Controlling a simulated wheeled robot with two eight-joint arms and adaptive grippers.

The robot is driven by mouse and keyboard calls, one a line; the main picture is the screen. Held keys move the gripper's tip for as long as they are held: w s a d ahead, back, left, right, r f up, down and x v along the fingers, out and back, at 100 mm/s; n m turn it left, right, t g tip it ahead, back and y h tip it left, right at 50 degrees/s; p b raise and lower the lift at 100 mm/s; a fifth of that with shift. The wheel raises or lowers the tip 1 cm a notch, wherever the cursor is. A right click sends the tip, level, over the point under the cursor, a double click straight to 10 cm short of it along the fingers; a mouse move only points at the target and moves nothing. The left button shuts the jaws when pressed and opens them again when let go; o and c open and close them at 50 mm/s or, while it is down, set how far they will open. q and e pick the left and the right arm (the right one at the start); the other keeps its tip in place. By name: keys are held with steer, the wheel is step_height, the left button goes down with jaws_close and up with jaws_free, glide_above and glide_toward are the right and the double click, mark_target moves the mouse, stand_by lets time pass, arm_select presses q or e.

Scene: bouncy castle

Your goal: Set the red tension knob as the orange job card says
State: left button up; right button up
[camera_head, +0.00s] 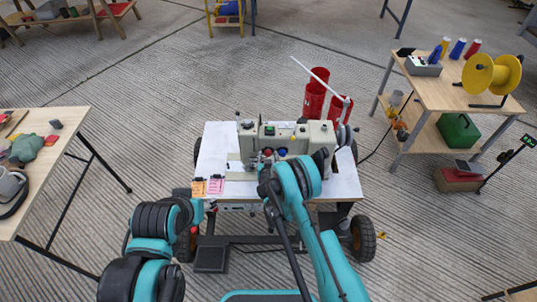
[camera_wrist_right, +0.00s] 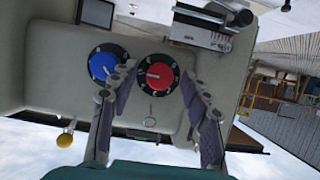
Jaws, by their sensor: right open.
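The sewing machine (camera_head: 300,135) stands on a white-topped wheeled table (camera_head: 345,180). The red knob (camera_wrist_right: 159,76) has a black numbered dial; its white mark points left in the wrist picture. The red knob also shows small in the head view (camera_head: 267,152). A blue knob (camera_wrist_right: 106,64) sits beside it. My right gripper (camera_wrist_right: 160,88) is open, with one finger on each side of the red knob; the left-hand finger overlaps the blue dial's edge. Contact cannot be told. My left gripper is not visible.
Red cylinders (camera_head: 315,95) stand behind the machine. A wooden table (camera_head: 50,160) is at the left, and a shelf bench (camera_head: 440,95) with a yellow spool (camera_head: 480,75) at the right.

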jaws_close()
steer(key=n+h, duration=0.2)
steer(key=shift+a+n, duration=0.2)
steer(key=shift+n, duration=0.2)
steer(key=shift+a+n+t+h, duration=0.1)
steer(key=shift+n+t+h, duration=0.2)
steer(key=shift+n+h, duration=1)
steer(key=shift+n+y, duration=0.3)
steer(key=shift+n, duration=0.1)
jaws_free()
steer(key=shift+f, duration=0.1)
